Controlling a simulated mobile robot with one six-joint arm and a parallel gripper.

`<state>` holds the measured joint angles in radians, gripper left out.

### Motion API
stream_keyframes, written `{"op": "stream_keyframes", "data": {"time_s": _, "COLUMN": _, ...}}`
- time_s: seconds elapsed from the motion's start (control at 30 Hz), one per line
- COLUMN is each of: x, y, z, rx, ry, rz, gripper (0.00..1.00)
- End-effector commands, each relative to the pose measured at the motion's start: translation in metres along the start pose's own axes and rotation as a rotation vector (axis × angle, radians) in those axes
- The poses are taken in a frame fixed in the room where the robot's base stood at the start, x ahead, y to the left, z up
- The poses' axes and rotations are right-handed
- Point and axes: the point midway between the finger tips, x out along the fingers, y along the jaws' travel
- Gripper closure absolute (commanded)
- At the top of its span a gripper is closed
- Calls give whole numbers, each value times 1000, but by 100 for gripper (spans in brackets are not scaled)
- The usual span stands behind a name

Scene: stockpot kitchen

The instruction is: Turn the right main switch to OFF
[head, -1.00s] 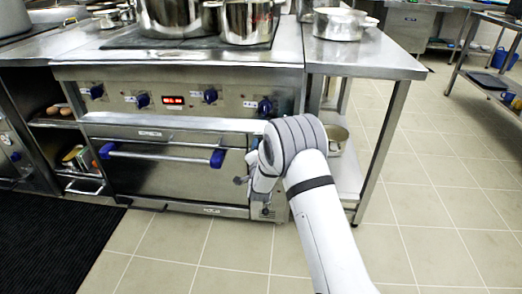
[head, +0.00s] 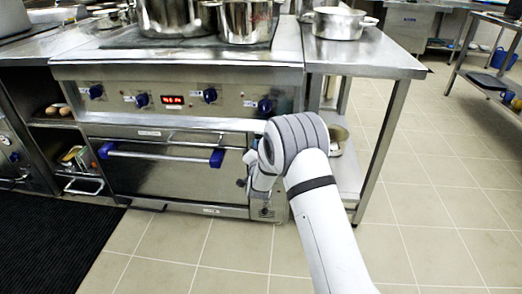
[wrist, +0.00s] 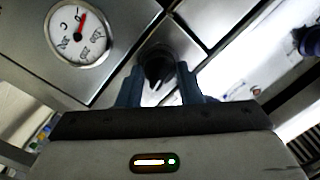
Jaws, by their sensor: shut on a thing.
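The switch is a black round knob (wrist: 158,66) with a white pointer mark, seen in the wrist view on a steel panel. The mark points toward the bottom of the picture, toward my gripper. My gripper (wrist: 160,88) has one blue-grey finger on each side of the knob and is shut on it. In the head view my gripper (head: 256,186) is small and partly hidden by my arm, at the lower right of the oven front (head: 165,172). The knob cannot be made out there, and its OFF label is not readable.
A round white gauge (wrist: 78,31) with a red needle sits left of the knob. Blue stove knobs (head: 265,105) and the oven's blue-ended handle (head: 160,154) are above and left of my gripper. A steel side table (head: 365,60) stands right. Tiled floor (head: 430,220) is clear.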

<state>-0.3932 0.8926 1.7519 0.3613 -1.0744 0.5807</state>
Motion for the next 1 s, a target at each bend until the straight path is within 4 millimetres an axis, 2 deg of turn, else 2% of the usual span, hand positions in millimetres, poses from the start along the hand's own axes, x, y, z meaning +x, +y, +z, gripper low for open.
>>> {"op": "stream_keyframes", "data": {"time_s": 1.0, "x": 1, "y": -5, "z": -1, "rx": -951, "ry": -63, "rz": 90, "gripper": 90}}
